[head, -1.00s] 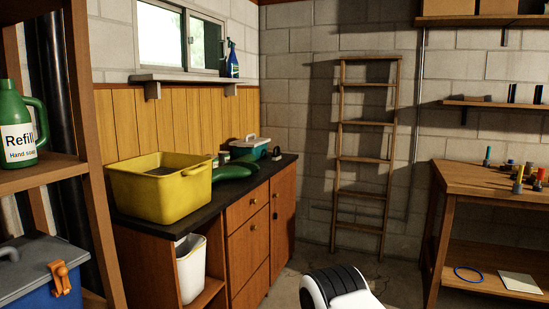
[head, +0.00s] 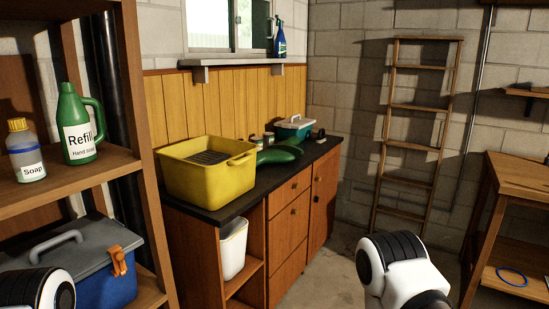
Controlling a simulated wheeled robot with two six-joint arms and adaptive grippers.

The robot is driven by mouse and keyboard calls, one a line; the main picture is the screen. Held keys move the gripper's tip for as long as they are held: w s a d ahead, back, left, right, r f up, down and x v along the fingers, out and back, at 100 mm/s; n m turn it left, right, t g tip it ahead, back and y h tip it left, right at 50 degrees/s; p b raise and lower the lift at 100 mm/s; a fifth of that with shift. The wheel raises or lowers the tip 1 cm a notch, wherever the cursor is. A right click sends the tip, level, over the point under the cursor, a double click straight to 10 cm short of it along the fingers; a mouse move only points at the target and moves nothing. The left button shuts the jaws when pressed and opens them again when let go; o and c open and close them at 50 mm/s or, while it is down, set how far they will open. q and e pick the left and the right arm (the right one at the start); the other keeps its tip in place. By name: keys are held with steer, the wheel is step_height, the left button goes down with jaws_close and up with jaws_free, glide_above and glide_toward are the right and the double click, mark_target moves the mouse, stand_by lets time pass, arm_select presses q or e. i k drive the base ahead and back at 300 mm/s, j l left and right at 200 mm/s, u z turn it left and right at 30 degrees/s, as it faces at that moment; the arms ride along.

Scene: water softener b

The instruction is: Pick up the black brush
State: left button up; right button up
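I cannot make out a black brush for certain. A small dark object (head: 317,134) lies at the far right end of the black countertop (head: 240,205), too small to identify. A dark ribbed thing (head: 208,157) shows inside the yellow tub (head: 205,185) on the counter. White and black links of my arms show at the bottom left and bottom right. Neither of my grippers is in view.
A wooden shelf at left holds a soap bottle (head: 26,150), a green refill jug (head: 78,125) and a blue toolbox (head: 105,290). A green elongated object (head: 279,154) and teal box (head: 293,127) share the counter. A ladder (head: 415,130) leans on the wall.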

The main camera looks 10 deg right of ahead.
mark_target(321, 138)
steer(key=i+l+z, duration=0.6)
steer(key=i, duration=0.2)
steer(key=i+l+z, duration=0.1)
steer(key=i+z, duration=0.5)
steer(key=i, duration=0.25)
steer(key=i+l+u, duration=0.1)
steer(key=i+u, duration=0.2)
steer(key=i, duration=0.25)
steer(key=i+l+u, duration=0.35)
steer(key=i, duration=0.25)
steer(key=i+l+u, duration=0.3)
steer(key=i, duration=0.2)
